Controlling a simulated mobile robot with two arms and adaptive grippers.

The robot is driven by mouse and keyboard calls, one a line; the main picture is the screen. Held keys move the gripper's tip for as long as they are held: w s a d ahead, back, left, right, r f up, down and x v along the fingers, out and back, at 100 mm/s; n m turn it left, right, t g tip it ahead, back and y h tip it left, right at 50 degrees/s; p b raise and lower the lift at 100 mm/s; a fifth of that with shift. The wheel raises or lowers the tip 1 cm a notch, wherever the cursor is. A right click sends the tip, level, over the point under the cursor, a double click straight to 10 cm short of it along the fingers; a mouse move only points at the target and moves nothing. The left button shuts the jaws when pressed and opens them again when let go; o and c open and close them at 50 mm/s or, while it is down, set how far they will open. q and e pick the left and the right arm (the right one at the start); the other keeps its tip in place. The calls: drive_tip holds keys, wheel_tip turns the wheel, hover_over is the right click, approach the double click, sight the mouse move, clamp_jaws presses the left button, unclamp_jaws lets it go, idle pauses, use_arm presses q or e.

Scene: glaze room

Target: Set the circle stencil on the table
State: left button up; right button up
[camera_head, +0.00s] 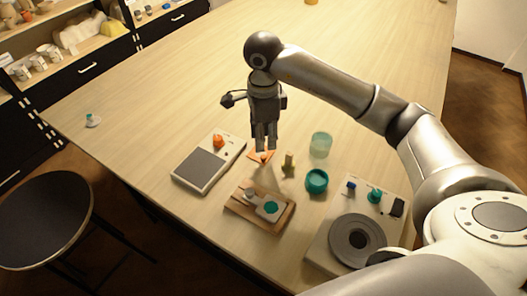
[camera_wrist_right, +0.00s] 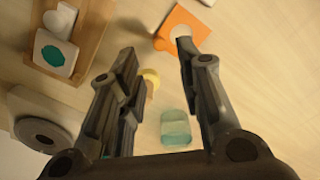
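The circle stencil is an orange flat piece with a round hole, seen in the head view (camera_head: 257,156) just below my right gripper (camera_head: 265,149). In the right wrist view the stencil (camera_wrist_right: 190,20) is at the top, and the tip of the right-hand finger overlaps its lower edge. My right gripper (camera_wrist_right: 156,50) has its two fingers well apart there, with nothing between the tips. The stencil appears to lie on the pale wooden table (camera_head: 185,95); whether a finger touches it, I cannot tell. My left gripper is not in view.
The table's far part is mostly clear.

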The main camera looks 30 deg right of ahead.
drive_tip(key=shift+r+b, duration=0.35)
drive_tip(key=shift+r, duration=2)
